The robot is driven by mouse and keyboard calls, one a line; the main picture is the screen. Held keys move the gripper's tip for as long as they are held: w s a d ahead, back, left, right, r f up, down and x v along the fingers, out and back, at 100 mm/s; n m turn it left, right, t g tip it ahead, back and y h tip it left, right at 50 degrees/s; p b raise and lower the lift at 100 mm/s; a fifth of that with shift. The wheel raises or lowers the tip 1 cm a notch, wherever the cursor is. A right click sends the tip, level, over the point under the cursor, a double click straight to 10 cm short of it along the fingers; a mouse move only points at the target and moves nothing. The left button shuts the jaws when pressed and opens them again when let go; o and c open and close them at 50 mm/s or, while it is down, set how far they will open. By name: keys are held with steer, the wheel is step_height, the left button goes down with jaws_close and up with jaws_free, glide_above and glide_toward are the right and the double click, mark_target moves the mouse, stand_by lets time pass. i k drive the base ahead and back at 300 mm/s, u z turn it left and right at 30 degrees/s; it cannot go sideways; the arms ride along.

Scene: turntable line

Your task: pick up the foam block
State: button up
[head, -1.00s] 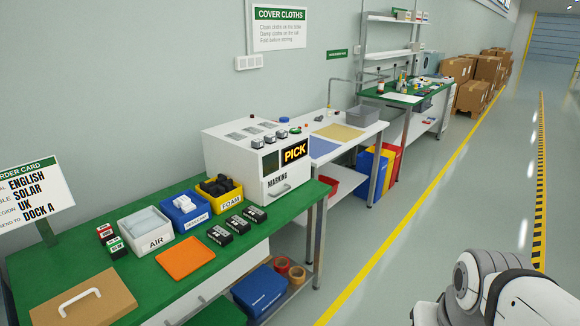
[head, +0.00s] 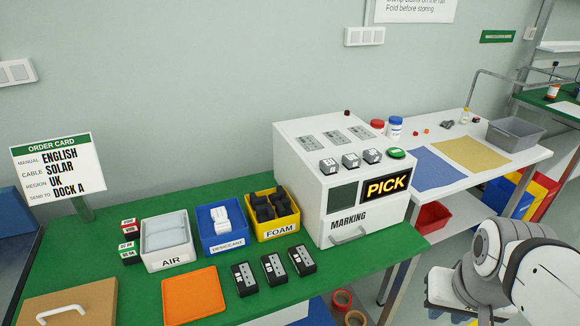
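Several black foam blocks (head: 272,206) lie piled in a yellow bin (head: 279,232) labelled FOAM. The bin stands on the green-topped bench (head: 225,302), against the left side of the white MARKING machine. The blocks overlap, so single ones are hard to tell apart. My arm shows at the lower right, over the floor and well to the right of the bin. My gripper's fingers do not show.
Left of the foam bin are a blue DESICCANT bin (head: 211,246) and a white AIR bin (head: 178,262). In front lie an orange pad (head: 194,296) and several black labelled blocks (head: 273,270). The white MARKING machine (head: 312,150) stands tall on the right and shows PICK.

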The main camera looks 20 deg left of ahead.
mark_target(266, 213)
steer(key=u, duration=0.6)
steer(key=i, duration=0.95)
steer(key=u, duration=0.65)
steer(key=k, duration=0.9)
steer(key=u, duration=0.15)
steer(key=i, duration=0.9)
steer(key=z, duration=0.05)
